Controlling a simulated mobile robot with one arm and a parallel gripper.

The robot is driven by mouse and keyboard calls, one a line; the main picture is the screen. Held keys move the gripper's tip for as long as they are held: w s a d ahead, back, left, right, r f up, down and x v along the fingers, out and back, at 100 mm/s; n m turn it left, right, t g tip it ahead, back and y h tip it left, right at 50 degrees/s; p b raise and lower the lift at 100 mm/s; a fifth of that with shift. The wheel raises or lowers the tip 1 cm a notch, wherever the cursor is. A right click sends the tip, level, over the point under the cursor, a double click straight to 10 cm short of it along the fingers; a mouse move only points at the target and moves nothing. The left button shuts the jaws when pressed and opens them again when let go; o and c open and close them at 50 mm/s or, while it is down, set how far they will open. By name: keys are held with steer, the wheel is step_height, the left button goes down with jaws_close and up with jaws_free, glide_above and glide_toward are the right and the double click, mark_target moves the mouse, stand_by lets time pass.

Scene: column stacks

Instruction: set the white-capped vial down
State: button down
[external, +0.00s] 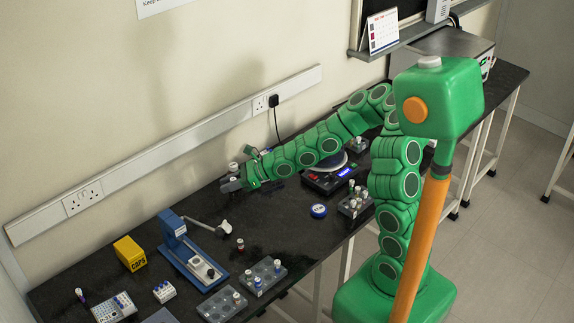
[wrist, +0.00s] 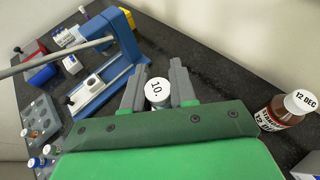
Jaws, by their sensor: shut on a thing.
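My gripper (wrist: 158,76) is shut on a white-capped vial (wrist: 158,92) with "10." on its cap, held between the two grey fingers. The cap faces the wrist camera, and the vial's lower part is mostly hidden, so I cannot tell whether it touches the bench. In the external view my gripper (external: 231,184) is low over the black bench near the wall, and the held vial cannot be made out clearly there. A brown bottle (wrist: 279,114) with a white "12 DEC" cap stands right of the gripper in the wrist view, apart from it.
A blue press (external: 178,232) with a long lever stands left of my gripper; it also shows in the wrist view (wrist: 123,20). Bare bench (external: 285,235) lies in front of my arm.

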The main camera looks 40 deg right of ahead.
steer(key=w+d+r+m+t+h, duration=0.25)
steer(key=w+d+r, duration=0.25)
steer(key=d+r, duration=0.25)
steer(key=w+d+r+m+t+h, duration=0.2)
steer(key=w+d+r+m+h, duration=0.2)
steer(key=w+d+r, duration=0.3)
steer(key=w+a+r+n+g+y, duration=0.15)
steer(key=a+n+g+y, duration=0.3)
steer(key=a, duration=1.85)
steer(key=w+a+r+n+g+y, duration=0.1)
steer(key=w+a+n+g+y, duration=0.35)
steer(key=a, duration=1.85)
steer(key=a+f+m+t+h, duration=0.3)
steer(key=a+f+t, duration=0.2)
steer(key=a, duration=0.5)
steer(key=shift+w+a+f+m, duration=0.15)
steer(key=shift+w+f+m, duration=0.2)
steer(key=shift+f, duration=0.35)
